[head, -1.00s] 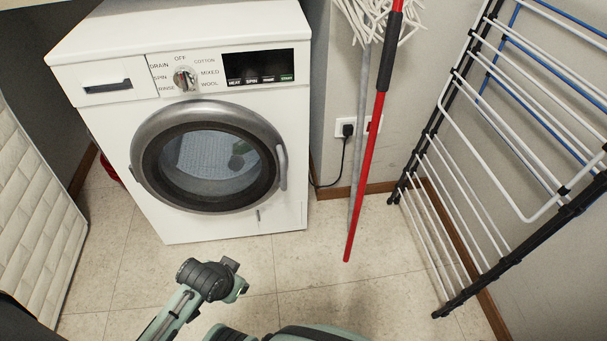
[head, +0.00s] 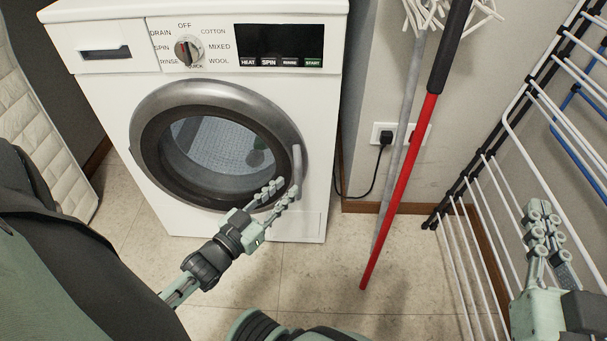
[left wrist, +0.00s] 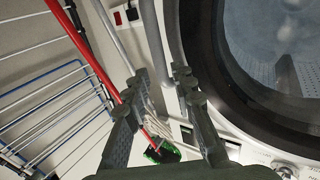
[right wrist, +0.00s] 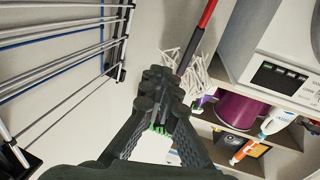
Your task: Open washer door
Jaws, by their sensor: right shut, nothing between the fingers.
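The white washer (head: 105,85) stands against the back wall with its round grey-rimmed door (head: 160,105) closed. The curved grey door handle (head: 297,165) is on the door's right edge. My left gripper (head: 281,188) is open, with its fingertips close to the handle's lower end. In the left wrist view my left gripper (left wrist: 163,72) has its fingers apart near the dark door ring (left wrist: 215,70). I cannot tell whether they touch the handle. My right gripper (head: 543,215) is shut and empty before the drying rack. Its fingertips also meet in the right wrist view (right wrist: 163,78).
A folding drying rack (head: 475,185) stands at the right. A quilted white panel (head: 40,140) is at the left. Tiled floor (head: 320,270) before the washer is clear.

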